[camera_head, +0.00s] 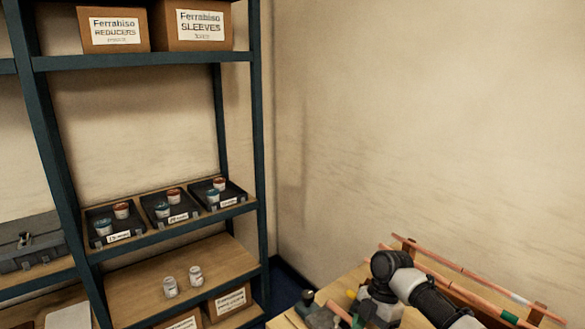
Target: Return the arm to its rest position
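My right arm (432,298) comes in from the lower right of the head view, over the wooden workbench (285,322). It has white and black links and a dark rounded joint near its end. A grey part below that joint seems to be my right gripper (372,312), low over the bench. Its fingers cannot be made out among the items there. My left arm and gripper are not in view.
Copper pipes (455,265) run along wooden supports behind my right arm. Small tools and fittings (318,314) lie beside it. A dark shelf rack (262,150) at left holds boxes, black bins with small tubs (162,209), two white jars (183,282) and a grey case (30,243).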

